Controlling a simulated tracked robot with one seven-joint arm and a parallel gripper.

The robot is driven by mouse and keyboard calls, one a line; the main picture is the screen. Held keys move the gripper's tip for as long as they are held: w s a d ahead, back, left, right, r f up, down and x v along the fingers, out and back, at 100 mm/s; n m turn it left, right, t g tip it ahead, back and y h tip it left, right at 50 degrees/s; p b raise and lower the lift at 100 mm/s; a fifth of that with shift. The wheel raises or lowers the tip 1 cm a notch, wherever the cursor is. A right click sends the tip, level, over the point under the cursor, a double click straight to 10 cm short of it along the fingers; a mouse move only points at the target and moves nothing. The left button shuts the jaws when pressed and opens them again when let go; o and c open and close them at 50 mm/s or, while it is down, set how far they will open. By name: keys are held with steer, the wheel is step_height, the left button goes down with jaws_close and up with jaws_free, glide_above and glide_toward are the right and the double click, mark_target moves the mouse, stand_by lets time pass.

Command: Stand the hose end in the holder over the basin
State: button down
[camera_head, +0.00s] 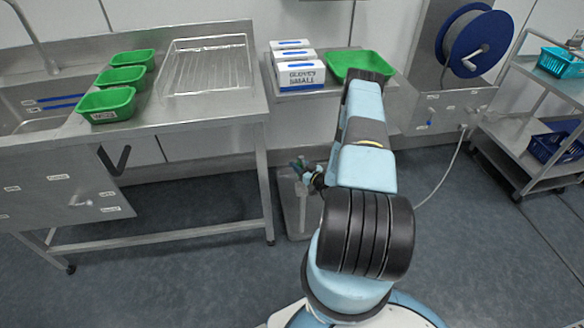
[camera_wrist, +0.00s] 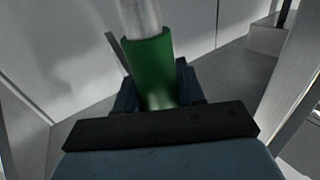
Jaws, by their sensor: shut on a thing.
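The hose end shows in the wrist view as a green sleeve (camera_wrist: 150,62) with a pale grey ribbed or metallic length (camera_wrist: 139,16) above it. My gripper (camera_wrist: 158,100) is shut on the green sleeve, which stands between its dark blue jaws, tilted slightly in the picture. In the head view my gripper (camera_head: 308,175) is low, left of my arm, with a bit of green at its tip. It is above or beside a grey open-topped box (camera_head: 297,214) on the floor, possibly the basin. The holder cannot be made out, and my arm hides part of this area.
A blue hose reel (camera_head: 478,42) hangs on the right wall, and a pale hose (camera_head: 440,181) trails behind my arm. A steel bench (camera_head: 215,112) stands left, with a sink (camera_head: 30,120). A shelf trolley (camera_head: 535,110) is at right. Floor in front of the bench is clear.

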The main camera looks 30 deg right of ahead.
steer(key=shift+d+f, duration=0.25)
steer(key=shift+f, duration=2.05)
steer(key=shift+s, duration=0.15)
steer(key=shift+f, duration=2.55)
steer(key=c, duration=0.6)
jaws_free()
steer(key=shift+s, duration=0.1)
steer(key=v, duration=1.3)
steer(key=shift+s+d, duration=0.2)
